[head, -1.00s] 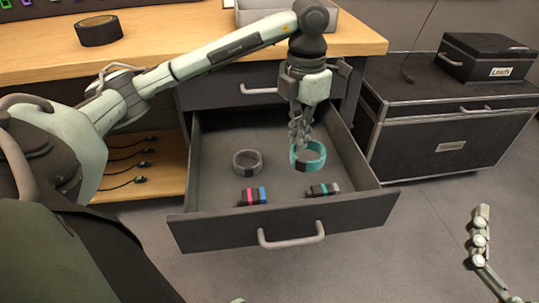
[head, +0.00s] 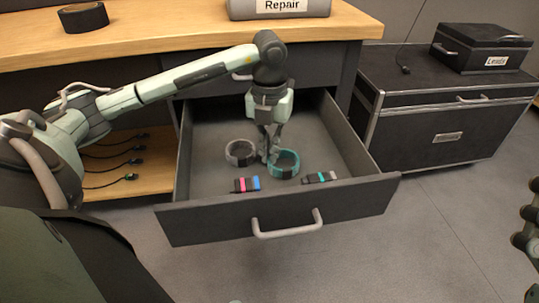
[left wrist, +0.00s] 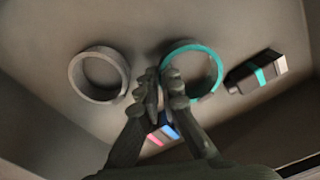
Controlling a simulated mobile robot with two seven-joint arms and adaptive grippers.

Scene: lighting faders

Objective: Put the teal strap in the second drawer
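The teal strap (head: 284,163), a ring with a dark section, is inside the open second drawer (head: 280,212), at or close to its floor. It also shows in the left wrist view (left wrist: 192,68). My left gripper (head: 268,153) points down into the drawer. In the left wrist view its fingers (left wrist: 164,85) are close together with the strap's left wall between them, so it looks shut on the strap. My right gripper (head: 528,225) is only partly in view at the right edge, and I cannot tell its opening.
A grey ring strap (head: 240,153), a pink-and-blue banded bundle (head: 246,184) and a dark bundle with a teal band (head: 320,177) lie in the drawer. A "Repair" bin (head: 278,8) and black tape roll (head: 83,17) are on the desk. A black case (head: 445,125) stands right.

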